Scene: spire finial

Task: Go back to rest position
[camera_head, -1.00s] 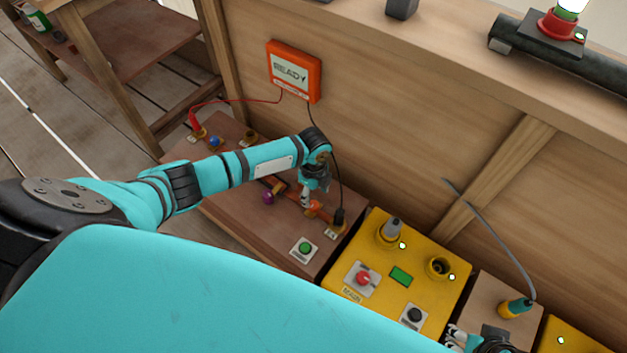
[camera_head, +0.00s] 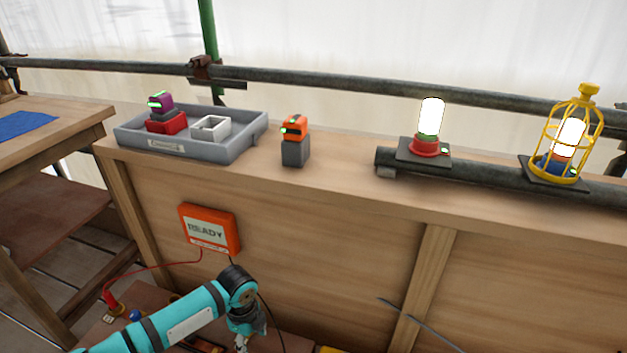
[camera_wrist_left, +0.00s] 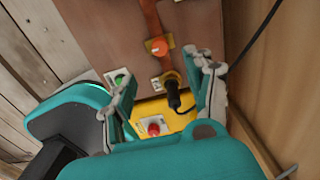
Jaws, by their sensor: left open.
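My left gripper (camera_head: 242,343) hangs at the bottom of the head view, in front of the wooden panel, its fingertips near the picture's lower edge. In the left wrist view its two fingers (camera_wrist_left: 167,82) are spread apart, with nothing held between them. A black plug with a cable (camera_wrist_left: 174,97) shows between the fingers in that view; I see no finger touching it. My right gripper is in neither current view.
The brown board carries an orange knob (camera_wrist_left: 157,47) and a green button (camera_wrist_left: 121,79); a red button (camera_wrist_left: 153,129) sits on the yellow box. An orange READY box (camera_head: 208,229) hangs on the panel. The shelf holds a grey tray (camera_head: 230,151), lamps and an orange-topped block (camera_head: 295,150).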

